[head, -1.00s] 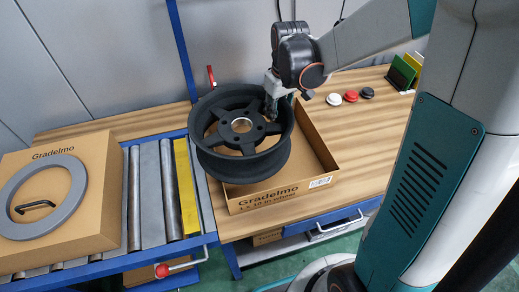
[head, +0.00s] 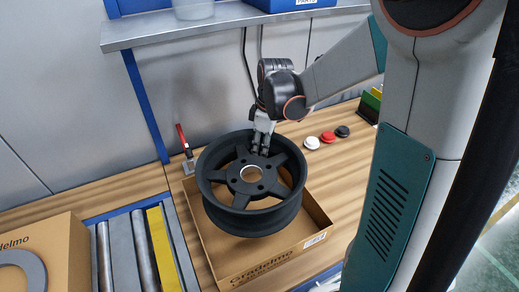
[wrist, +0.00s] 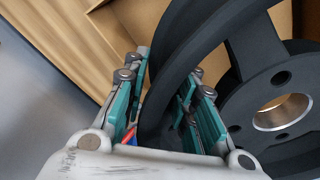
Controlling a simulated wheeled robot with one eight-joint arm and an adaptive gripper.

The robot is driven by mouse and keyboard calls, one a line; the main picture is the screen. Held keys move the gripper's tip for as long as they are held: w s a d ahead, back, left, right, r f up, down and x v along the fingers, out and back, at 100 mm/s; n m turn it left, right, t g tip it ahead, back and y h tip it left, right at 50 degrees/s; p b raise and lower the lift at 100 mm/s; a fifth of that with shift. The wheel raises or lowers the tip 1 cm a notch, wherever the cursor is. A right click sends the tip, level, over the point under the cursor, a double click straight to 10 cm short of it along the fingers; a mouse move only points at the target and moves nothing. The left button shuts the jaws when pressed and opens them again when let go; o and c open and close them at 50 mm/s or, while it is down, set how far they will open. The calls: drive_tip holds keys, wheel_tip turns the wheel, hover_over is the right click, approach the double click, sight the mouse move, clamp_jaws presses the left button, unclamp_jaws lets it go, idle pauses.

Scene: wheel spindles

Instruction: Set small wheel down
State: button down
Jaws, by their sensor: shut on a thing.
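The small wheel (head: 252,218) is a dark grey rim with several spokes and a bright metal hub. It is nearly level, over the open cardboard box (head: 312,240). Whether its underside touches the box floor is hidden. My gripper (head: 262,145) is shut on the far edge of the wheel in the head view. In the wrist view, my gripper's teal-lined fingers (wrist: 165,95) lie on both sides of the wheel rim (wrist: 185,50), with the hub at the right. Box cardboard shows behind the wheel there.
A red-handled clamp (head: 185,150) stands at the box's back left corner. White, red and black round pieces (head: 327,137) lie to the right on the wooden table. A roller conveyor (head: 145,250) with another carton (head: 45,255) is at the left. A shelf (head: 230,22) hangs above.

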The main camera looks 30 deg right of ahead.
wheel_tip(320, 180, down, 15)
drive_tip(key=b, duration=0.4)
drive_tip(key=shift+r+b, duration=0.2)
drive_tip(key=shift+b, duration=0.1)
drive_tip(key=c, duration=1.3)
unclamp_jaws()
drive_tip(key=r+p, duration=0.1)
drive_tip(key=r, duration=0.3)
drive_tip(key=r+p, duration=0.1)
drive_tip(key=r, duration=0.3)
drive_tip(key=s+d+r+p, duration=0.1)
drive_tip(key=r+p, duration=0.1)
drive_tip(key=r, duration=0.2)
